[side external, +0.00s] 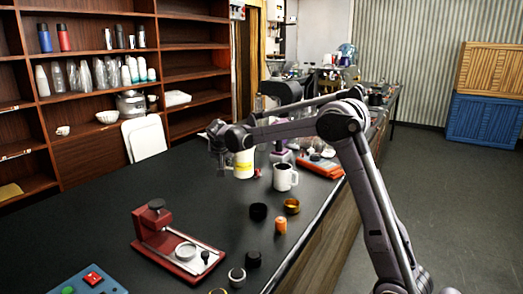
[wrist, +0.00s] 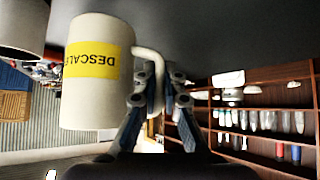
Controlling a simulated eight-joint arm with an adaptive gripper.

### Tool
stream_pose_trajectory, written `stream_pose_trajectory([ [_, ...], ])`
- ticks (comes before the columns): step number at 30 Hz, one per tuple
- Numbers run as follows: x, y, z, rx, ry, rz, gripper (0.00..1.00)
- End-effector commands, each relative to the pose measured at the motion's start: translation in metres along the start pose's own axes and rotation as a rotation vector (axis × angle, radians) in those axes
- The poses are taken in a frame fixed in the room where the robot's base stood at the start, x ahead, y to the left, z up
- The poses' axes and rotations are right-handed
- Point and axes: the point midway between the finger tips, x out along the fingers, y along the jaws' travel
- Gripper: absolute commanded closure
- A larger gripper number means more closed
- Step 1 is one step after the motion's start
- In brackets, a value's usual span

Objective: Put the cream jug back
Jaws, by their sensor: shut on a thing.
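The cream jug (side external: 243,163) is a pale cylinder with a yellow label, over the black counter in the side view. In the wrist view the jug (wrist: 98,100) appears upside down, and its label reads "DESCALE". My gripper (side external: 219,150) is at the jug's left side in the side view. In the wrist view my gripper's fingers (wrist: 158,88) are shut on the jug's handle. The jug looks about upright. I cannot tell whether its base touches the counter.
A white mug (side external: 285,177) stands just right of the jug. Small dark, brass and orange parts, including an orange cylinder (side external: 281,225), lie nearer. A red press (side external: 172,240) stands front left. The counter (side external: 110,215) is clear at left; shelves (side external: 90,45) line the back wall.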

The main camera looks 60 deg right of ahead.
Motion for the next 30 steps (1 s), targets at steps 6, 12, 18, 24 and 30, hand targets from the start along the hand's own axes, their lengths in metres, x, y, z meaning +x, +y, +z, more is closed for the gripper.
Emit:
stream_pose_trajectory([
  [6, 0.013, -0.036, 0.017, -0.002, 0.001, -0.001, 1.0],
  [12, 0.018, -0.045, 0.023, -0.001, 0.001, 0.002, 1.0],
  [18, 0.034, -0.046, 0.04, -0.001, 0.0, 0.001, 1.0],
  [24, 0.045, -0.046, 0.05, -0.001, 0.001, 0.001, 1.0],
  [30, 0.045, -0.046, 0.051, -0.001, 0.001, 0.001, 1.0],
])
